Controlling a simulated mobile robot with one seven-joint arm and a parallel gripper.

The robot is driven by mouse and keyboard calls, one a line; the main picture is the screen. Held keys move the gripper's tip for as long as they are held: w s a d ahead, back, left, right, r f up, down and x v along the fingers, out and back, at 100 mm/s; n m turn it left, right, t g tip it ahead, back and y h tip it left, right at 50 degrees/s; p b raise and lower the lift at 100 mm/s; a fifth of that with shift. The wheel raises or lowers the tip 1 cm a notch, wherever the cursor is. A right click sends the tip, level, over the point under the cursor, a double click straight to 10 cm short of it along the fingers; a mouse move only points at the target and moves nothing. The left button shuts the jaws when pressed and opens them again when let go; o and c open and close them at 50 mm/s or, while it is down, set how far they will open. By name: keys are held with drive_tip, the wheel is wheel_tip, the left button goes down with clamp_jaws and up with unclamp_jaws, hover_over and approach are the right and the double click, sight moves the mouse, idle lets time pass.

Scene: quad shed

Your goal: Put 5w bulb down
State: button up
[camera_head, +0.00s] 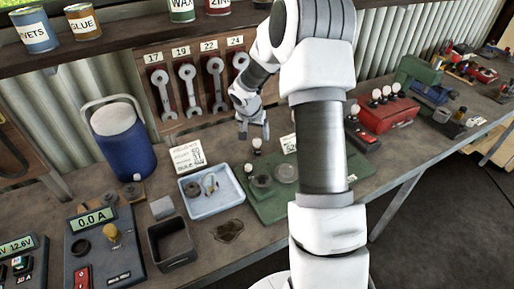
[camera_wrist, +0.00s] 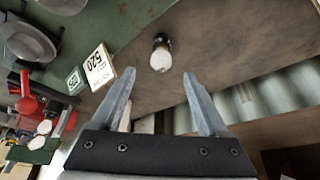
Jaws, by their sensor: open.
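My gripper (camera_head: 254,134) hangs over the back of the workbench, and its fingers are apart with nothing between them. In the wrist view the gripper (camera_wrist: 162,102) shows both fingers spread. In the head view a bulb (camera_head: 257,143) shows close below the fingers. Its wattage cannot be read, so I cannot tell for sure that it is the 5w bulb.
A green mat (camera_head: 322,198) holds round dishes. A white-blue tray (camera_head: 217,205) with small parts lies left of it. A red box (camera_head: 390,116) with several bulbs stands right. A blue jug (camera_head: 126,150) and hanging wrenches (camera_head: 190,88) are behind. Small cards (camera_wrist: 98,66) stand near the bulb.

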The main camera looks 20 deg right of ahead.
sight(256, 140)
drive_tip(key=shift+a+p+x, duration=0.15)
drive_tip(key=shift+p+x, duration=0.15)
drive_tip(key=shift+x, duration=1.35)
drive_tip(key=shift+a+p+x, duration=0.1)
drive_tip(key=shift+p+x, duration=0.15)
drive_tip(key=shift+x, duration=1.4)
drive_tip(key=shift+s+f, duration=0.1)
drive_tip(key=shift+c, duration=0.4)
clamp_jaws()
